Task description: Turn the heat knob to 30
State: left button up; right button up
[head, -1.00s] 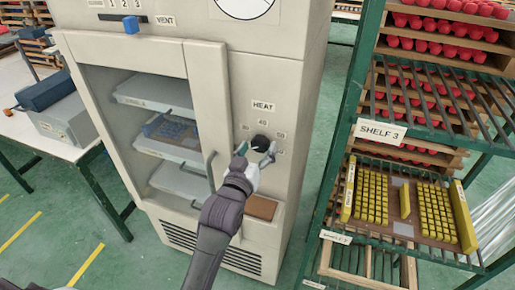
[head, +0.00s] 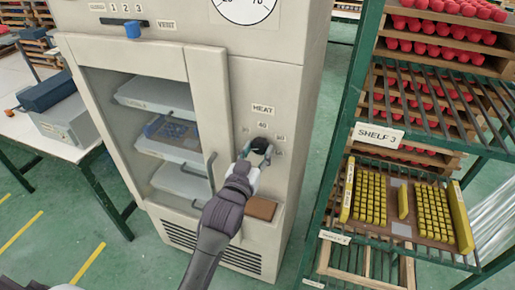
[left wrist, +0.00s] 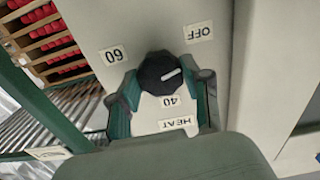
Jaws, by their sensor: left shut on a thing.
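The black heat knob (head: 260,145) is on the cabinet's front panel, below the HEAT label (head: 262,109). My left gripper (head: 257,154) is shut on the knob, one finger on each side of it. In the left wrist view, the knob (left wrist: 158,70) sits between the green-grey fingers of the gripper (left wrist: 163,90). Its white pointer line points right, between the 40 label (left wrist: 170,101) and the OFF label (left wrist: 199,32), towards the right finger. No 30 label is readable there. The 60 label (left wrist: 114,54) is at the left. My right gripper is not in view.
The cabinet door (head: 205,110) with its vertical handle (head: 211,173) is just left of my gripper. A brown block (head: 261,208) is below the knob. A green rack marked SHELF 3 (head: 381,135) stands close on the right. A table (head: 60,148) stands at the left.

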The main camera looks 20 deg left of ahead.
pick_arm(q)
jog(key=m+p, duration=0.2)
jog(key=m, duration=0.2)
jog(key=shift+r+m, duration=0.15)
jog(key=shift+m, duration=0.15)
jog(key=shift+m+p, duration=0.55)
jog(key=shift+m, duration=1.75)
jog(key=o, duration=1.2)
jog(key=shift+c, duration=0.2)
jog(key=s, duration=1.2)
jog(key=shift+a, duration=0.25)
